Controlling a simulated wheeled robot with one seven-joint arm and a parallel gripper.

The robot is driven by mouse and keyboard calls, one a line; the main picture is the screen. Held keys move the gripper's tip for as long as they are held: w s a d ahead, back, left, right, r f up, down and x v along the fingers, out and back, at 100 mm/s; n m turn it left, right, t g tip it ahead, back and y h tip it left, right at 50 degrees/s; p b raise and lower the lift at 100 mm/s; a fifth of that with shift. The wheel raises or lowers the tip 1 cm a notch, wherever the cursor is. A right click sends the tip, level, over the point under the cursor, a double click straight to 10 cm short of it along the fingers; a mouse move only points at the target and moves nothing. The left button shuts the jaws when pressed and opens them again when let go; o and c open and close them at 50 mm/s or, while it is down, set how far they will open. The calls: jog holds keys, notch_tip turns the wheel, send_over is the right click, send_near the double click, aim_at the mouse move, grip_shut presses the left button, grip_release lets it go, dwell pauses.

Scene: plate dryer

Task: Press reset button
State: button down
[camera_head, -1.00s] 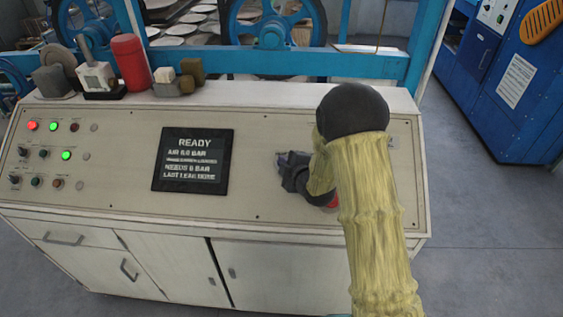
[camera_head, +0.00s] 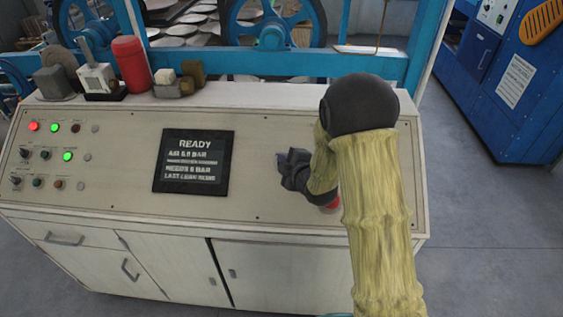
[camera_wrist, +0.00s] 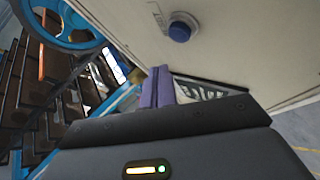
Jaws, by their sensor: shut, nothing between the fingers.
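A round blue button (camera_wrist: 179,31) on a light collar stands on the cream panel in the wrist view. It carries no label I can read, so I cannot tell for sure that it is the reset button. My gripper (camera_wrist: 160,84) is shut and empty, with its purple fingers below and left of the blue button in that view, apart from it. In the head view my gripper (camera_head: 284,158) is over the panel, right of the dark screen, and the blue button is hidden behind my arm. A red part (camera_head: 333,203) shows partly beside my forearm.
The sloped control panel (camera_head: 120,150) has a screen (camera_head: 193,161) reading READY, and small lamps and knobs at left. A red cylinder (camera_head: 131,64) and several small items stand on its back ledge. Blue machine frame (camera_head: 370,68) rises behind. Floor is clear at right.

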jog(key=shift+s+r, duration=0.3)
jog(key=shift+r, duration=0.2)
jog(key=shift+s+r, duration=0.3)
jog(key=shift+r, duration=0.2)
jog(key=s+d+m+g+h, duration=0.2)
jog(key=s+d+m, duration=0.3)
jog(key=s, duration=0.3)
jog(key=s+d+r+m+g+h, duration=0.1)
jog(key=s+d+m+g, duration=0.3)
jog(key=s, duration=0.5)
jog(key=s+d+r+m+g+h, duration=0.1)
jog(key=s+d+m+g+h, duration=0.2)
jog(key=s+d+m, duration=0.5)
jog(key=shift+s+m+g+h, duration=0.15)
jog(key=shift+m+g+h, duration=0.25)
jog(key=shift+m, duration=0.5)
